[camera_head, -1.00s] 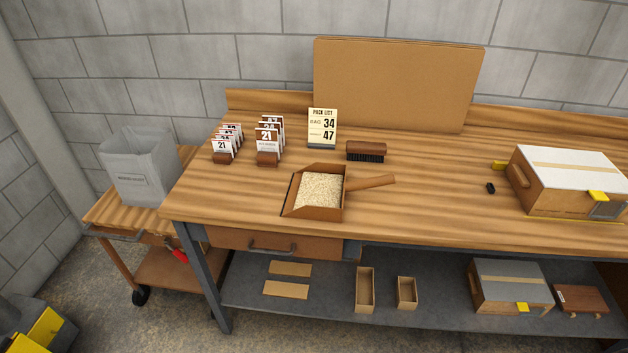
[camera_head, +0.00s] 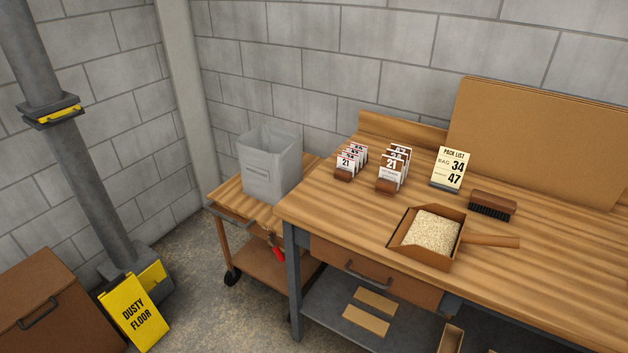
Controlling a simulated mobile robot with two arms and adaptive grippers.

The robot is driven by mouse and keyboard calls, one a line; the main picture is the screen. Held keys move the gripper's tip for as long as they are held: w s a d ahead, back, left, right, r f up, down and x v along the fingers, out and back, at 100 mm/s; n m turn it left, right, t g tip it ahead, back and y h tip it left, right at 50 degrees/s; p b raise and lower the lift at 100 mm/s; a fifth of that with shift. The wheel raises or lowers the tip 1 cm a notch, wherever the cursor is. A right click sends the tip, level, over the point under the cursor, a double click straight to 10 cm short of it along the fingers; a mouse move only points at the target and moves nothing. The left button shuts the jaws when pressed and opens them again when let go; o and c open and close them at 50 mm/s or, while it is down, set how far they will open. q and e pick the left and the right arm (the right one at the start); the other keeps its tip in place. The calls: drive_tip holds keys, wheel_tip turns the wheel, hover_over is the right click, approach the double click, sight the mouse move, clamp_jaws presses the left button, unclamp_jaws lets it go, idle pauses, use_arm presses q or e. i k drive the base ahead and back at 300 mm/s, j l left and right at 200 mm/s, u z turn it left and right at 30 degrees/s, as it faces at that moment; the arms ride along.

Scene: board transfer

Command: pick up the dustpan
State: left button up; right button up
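The dustpan (camera_head: 424,253) is brown and lies on the wooden workbench (camera_head: 350,218) near its front edge. Its handle (camera_head: 492,241) points to the right. A heap of pale granules (camera_head: 436,231) fills the pan. Neither of my grippers shows in the head view.
A dark-bristled brush (camera_head: 492,205) lies behind the dustpan. A grey bin (camera_head: 271,164) stands on a cart left of the bench. A yellow floor sign (camera_head: 134,312) stands at lower left.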

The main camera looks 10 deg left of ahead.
sight(430, 234)
drive_tip(key=l+u, duration=0.3)
drive_tip(key=l, duration=1.65)
drive_tip(key=k, duration=0.05)
